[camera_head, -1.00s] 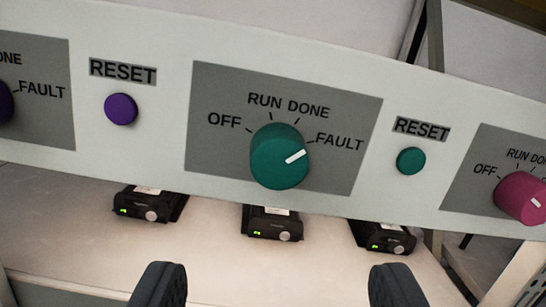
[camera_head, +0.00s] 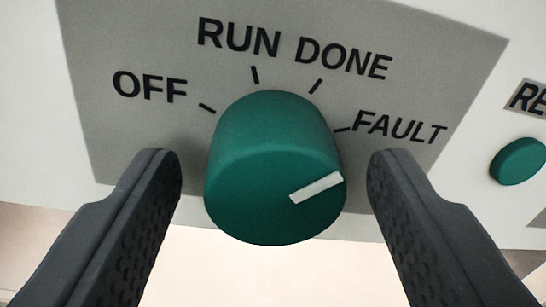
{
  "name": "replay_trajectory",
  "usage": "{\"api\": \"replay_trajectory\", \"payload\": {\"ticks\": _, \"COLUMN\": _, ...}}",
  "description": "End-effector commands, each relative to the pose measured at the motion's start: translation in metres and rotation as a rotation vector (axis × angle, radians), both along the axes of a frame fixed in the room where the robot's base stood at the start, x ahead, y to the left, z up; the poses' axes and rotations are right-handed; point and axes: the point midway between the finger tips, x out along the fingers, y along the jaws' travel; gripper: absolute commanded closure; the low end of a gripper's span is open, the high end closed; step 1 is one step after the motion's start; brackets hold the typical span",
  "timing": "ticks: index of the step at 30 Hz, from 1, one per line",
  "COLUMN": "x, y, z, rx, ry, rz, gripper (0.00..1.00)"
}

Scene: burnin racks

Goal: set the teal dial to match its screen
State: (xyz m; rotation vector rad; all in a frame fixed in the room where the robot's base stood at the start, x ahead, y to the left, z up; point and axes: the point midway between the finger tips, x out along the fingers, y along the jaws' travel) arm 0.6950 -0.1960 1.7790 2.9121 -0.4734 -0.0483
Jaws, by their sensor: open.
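The teal dial (camera_head: 262,170) stands out from a grey label plate (camera_head: 130,45) on a white panel. Its white pointer mark is turned right toward the FAULT tick. OFF, RUN, DONE and FAULT are printed around it from left to right. My gripper (camera_head: 272,178) is open, with one dark finger to the left of the dial and the other to its right. A gap shows between each finger and the dial, so neither appears to touch it. The dial's screen is not in view.
A teal button (camera_head: 518,161) sits on the panel to the right, under a partly cut-off label that reads "RE". Below the panel's lower edge is a pale, blurred surface (camera_head: 240,270). No obstacle shows between the fingers and the dial.

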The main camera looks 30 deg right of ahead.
Motion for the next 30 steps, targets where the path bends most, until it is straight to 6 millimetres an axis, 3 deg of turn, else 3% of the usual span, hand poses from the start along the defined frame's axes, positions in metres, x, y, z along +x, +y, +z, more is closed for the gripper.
{"api": "replay_trajectory", "payload": {"ticks": 9, "x": 0.0012, "y": 0.0001, "z": 0.0000, "rx": -0.001, "ry": -0.001, "rz": 0.000, "gripper": 0.41}}
{"api": "replay_trajectory", "payload": {"ticks": 14, "x": 0.0011, "y": 0.0003, "z": 0.0002, "rx": -0.001, "ry": -0.001, "rz": 0.000, "gripper": 0.86}}
{"api": "replay_trajectory", "payload": {"ticks": 22, "x": 0.0023, "y": 0.0019, "z": -0.0011, "rx": -0.052, "ry": 0.013, "rz": 0.005, "gripper": 0.86}}
{"api": "replay_trajectory", "payload": {"ticks": 30, "x": 0.0023, "y": 0.0015, "z": -0.0014, "rx": -0.281, "ry": 0.079, "rz": 0.005, "gripper": 0.86}}
